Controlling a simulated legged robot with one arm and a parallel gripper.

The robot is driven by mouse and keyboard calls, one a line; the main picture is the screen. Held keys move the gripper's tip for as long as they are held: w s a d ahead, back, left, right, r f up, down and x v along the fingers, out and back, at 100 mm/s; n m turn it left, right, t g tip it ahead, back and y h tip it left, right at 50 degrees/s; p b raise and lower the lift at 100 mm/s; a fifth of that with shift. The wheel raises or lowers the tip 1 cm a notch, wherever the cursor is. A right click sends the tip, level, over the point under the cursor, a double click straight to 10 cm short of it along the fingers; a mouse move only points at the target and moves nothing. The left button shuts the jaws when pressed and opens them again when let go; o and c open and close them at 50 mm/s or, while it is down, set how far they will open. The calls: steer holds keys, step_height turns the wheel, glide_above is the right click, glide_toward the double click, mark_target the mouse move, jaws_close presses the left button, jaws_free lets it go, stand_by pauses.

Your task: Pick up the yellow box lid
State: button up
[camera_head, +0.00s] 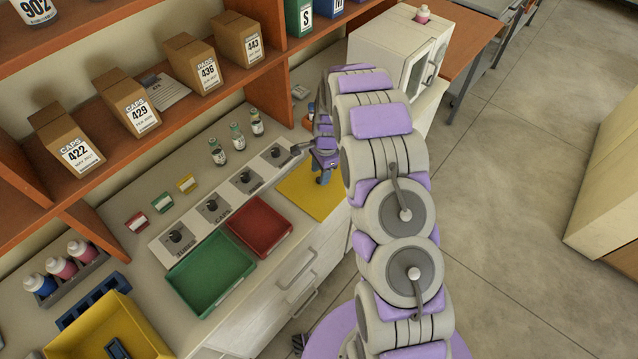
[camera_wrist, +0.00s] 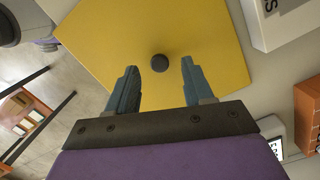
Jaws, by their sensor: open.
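The yellow box lid (camera_head: 298,190) is a flat square panel on the counter, right of the red tray. In the wrist view the lid (camera_wrist: 110,35) fills the upper middle, with a small dark round knob (camera_wrist: 160,63) on it. My gripper (camera_head: 322,176) is over the lid's right part in the head view. In the wrist view my gripper (camera_wrist: 159,66) is open, one teal finger on each side of the knob, with gaps on both sides. I cannot tell its exact height above the lid. My arm hides the lid's right edge in the head view.
A red tray (camera_head: 288,226) and a green tray (camera_head: 250,268) lie left of the lid. A white strip with several dark knobs (camera_head: 212,206) runs behind them. A yellow bin (camera_head: 68,340) is at lower left. A white cabinet (camera_head: 385,50) stands behind my arm.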

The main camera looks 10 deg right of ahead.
step_height(320, 180, down, 3)
steer(key=shift+a+r, duration=0.15)
jaws_close()
stand_by(0.4)
